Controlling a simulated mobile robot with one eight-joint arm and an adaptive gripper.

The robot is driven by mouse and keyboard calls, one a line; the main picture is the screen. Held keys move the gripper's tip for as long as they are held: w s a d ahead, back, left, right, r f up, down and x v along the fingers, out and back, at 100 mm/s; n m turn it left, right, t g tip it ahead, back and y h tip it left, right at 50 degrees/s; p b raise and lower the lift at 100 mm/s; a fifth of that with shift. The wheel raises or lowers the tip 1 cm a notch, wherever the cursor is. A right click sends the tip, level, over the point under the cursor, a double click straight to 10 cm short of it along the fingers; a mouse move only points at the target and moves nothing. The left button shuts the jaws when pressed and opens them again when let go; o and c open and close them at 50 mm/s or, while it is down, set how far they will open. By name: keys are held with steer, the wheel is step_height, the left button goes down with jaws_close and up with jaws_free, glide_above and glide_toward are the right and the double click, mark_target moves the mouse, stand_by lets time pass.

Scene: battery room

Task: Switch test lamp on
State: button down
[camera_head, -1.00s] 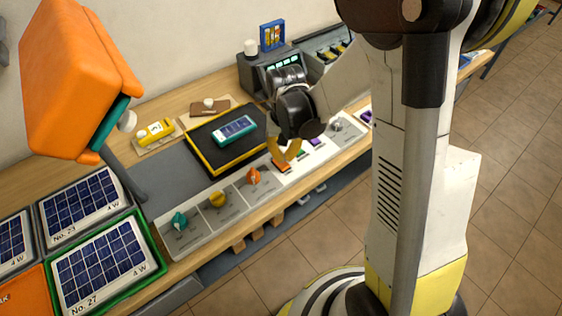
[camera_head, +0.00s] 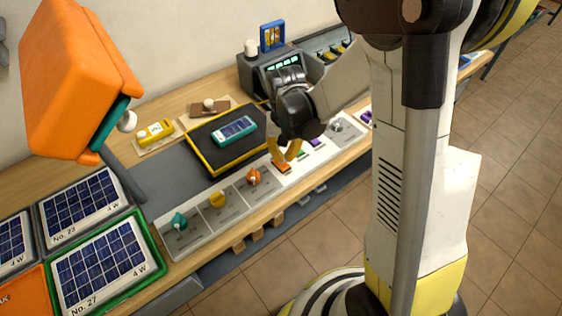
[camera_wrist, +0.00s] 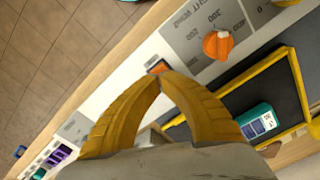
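A grey-and-white control strip (camera_head: 235,203) runs along the front of the bench. An orange rocker switch (camera_head: 282,168) is set in it, right of an orange knob (camera_head: 253,177). My gripper (camera_head: 279,158) points down at this switch with its yellow fingers. In the wrist view the fingertips (camera_wrist: 159,77) are together, with nothing seen between them. They sit at the edge of the orange switch (camera_wrist: 157,68) and partly hide it; I cannot tell whether they touch it or which way it is set. A large orange hooded lamp-like object (camera_head: 75,80) stands at the upper left; no glow shows.
A yellow knob (camera_head: 217,199) and a teal knob (camera_head: 179,221) lie further left on the strip, green and purple switches (camera_head: 315,143) to the right. Solar panels (camera_head: 103,262) fill the lower left.

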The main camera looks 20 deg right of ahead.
mark_target(284, 166)
steer(key=shift+f+b, duration=1.6)
steer(key=shift+f, duration=0.25)
stand_by(0.6)
steer(key=shift+r, duration=0.1)
steer(key=shift+r+p, duration=2.4)
steer(key=shift+r, duration=1.05)
steer(key=shift+s+r, duration=0.1)
steer(key=shift+r, duration=0.2)
steer(key=s+r+n+t+b, duration=0.2)
steer(key=s+r+t+b, duration=0.3)
steer(key=s+r, duration=0.6)
steer(key=shift+s+t+b, duration=0.3)
steer(key=shift+s+t, duration=0.5)
steer(key=shift+t, duration=0.2)
